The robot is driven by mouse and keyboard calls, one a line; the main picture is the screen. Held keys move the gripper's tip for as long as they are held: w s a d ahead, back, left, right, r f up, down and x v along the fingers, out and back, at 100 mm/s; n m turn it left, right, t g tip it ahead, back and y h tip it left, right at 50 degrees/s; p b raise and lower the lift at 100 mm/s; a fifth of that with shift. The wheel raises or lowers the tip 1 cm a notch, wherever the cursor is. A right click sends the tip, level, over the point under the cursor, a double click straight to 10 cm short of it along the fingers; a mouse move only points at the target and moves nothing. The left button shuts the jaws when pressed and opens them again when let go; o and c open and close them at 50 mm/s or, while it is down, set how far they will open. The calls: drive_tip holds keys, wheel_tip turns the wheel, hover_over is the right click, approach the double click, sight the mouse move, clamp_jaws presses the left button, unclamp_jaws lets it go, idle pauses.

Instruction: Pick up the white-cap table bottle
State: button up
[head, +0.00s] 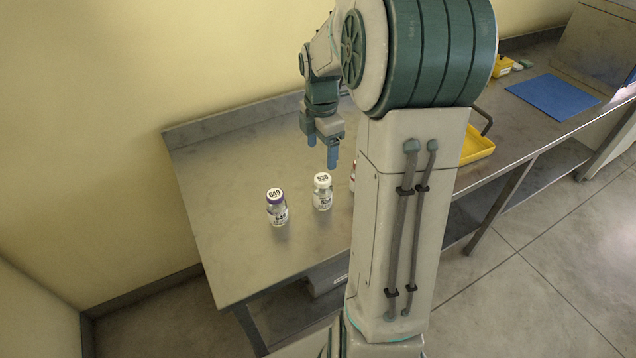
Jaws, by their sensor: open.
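The white-cap bottle (322,192) stands upright on the metal table, with a label on its cap and side. A purple-cap bottle (277,207) stands upright to its left, a small gap apart. My gripper (325,155) points down above and slightly behind the white-cap bottle, apart from it. Its blue fingers are open, with nothing visible between them. A sliver of another item with some red on it (352,177) shows to the right of the white-cap bottle; my arm hides the rest.
The metal table (225,240) runs along the wall, with free room left and in front of the bottles. A yellow tray (478,147) with a dark handle sits right of my arm, partly hidden. A blue mat (553,96) lies farther right.

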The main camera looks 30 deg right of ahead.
sight(323, 186)
drive_tip(key=shift+n, duration=0.4)
drive_tip(key=f, duration=0.4)
drive_tip(key=f+p, duration=0.1)
drive_tip(key=f, duration=0.4)
drive_tip(key=f+p, duration=0.1)
drive_tip(key=f, duration=0.4)
drive_tip(key=shift+w+d, duration=0.3)
drive_tip(key=shift+d, duration=0.05)
drive_tip(key=c, duration=1.1)
